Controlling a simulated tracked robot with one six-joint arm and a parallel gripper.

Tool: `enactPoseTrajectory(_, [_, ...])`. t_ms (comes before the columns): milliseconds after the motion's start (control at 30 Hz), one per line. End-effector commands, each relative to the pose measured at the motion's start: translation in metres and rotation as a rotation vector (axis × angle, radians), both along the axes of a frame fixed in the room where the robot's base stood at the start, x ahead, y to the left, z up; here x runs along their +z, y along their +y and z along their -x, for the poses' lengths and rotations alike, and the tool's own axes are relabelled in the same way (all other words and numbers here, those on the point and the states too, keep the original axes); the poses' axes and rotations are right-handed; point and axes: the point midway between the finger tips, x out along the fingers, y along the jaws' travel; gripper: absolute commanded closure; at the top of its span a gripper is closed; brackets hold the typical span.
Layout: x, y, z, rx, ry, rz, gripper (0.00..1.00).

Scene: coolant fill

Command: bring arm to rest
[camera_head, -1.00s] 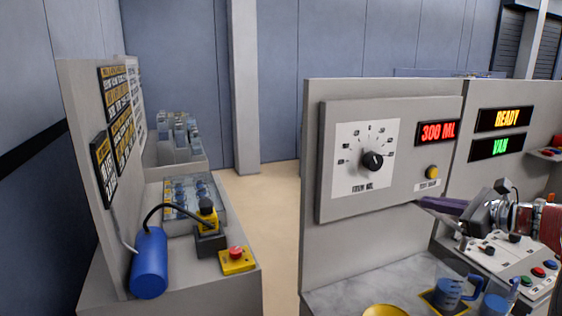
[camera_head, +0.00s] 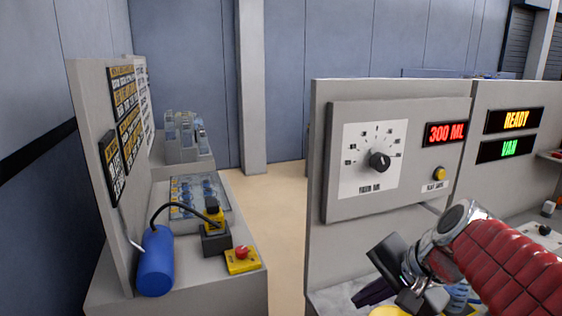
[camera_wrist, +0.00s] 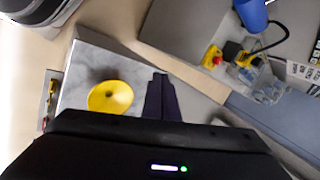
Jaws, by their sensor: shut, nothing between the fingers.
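My gripper (camera_head: 372,293) is at the lower right in the head view, above the grey counter and in front of the dial panel. My red-sleeved arm reaches to it from the right edge. In the wrist view, the dark fingers (camera_wrist: 160,98) are together with nothing between them. They are over the counter beside a yellow round dish (camera_wrist: 110,97), apart from it in that picture. In the head view, the gripper and arm hide most of the counter and the blue-marked measuring cup (camera_head: 458,296).
The dial panel (camera_head: 380,160) stands close behind my gripper, with a red 300 ML display (camera_head: 445,133). Signs read READY (camera_head: 514,120) and VAN (camera_head: 506,150). At left are a blue cylinder (camera_head: 156,262) and a yellow box with a red button (camera_head: 242,260). Bare floor (camera_head: 275,215) lies between the benches.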

Motion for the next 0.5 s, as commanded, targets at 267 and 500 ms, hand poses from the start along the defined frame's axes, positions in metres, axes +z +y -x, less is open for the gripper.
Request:
enactPoseTrajectory(267, [-0.022, 0.011, 0.06, 0.307, -0.075, 0.321, 1.0])
enactPoseTrajectory(500, [-0.038, 0.007, 0.099, 0.564, -0.147, 0.586, 1.0])
